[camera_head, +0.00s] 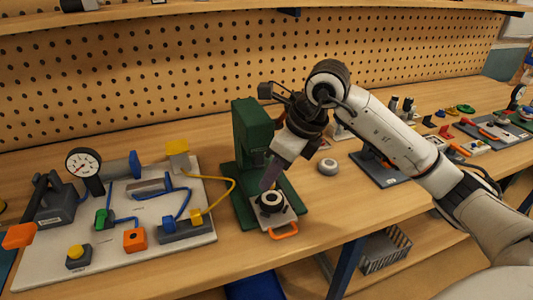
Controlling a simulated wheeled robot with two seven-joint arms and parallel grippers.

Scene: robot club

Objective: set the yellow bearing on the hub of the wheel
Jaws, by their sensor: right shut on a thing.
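The wheel (271,201) is a small black ring with a pale hub. It lies on a light plate with an orange handle, at the foot of a green press (250,140). My right gripper (269,184) points down just above the wheel, beside the press. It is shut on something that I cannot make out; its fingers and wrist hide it. I cannot clearly see the yellow bearing near the wheel. My left gripper is not in view.
A pale board (130,262) with a gauge, blue tubing and blocks fills the bench's left. A yellow tube bows toward the press. A round grey thing (328,167) and a dark plate (380,172) lie right of it. A pegboard wall stands behind.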

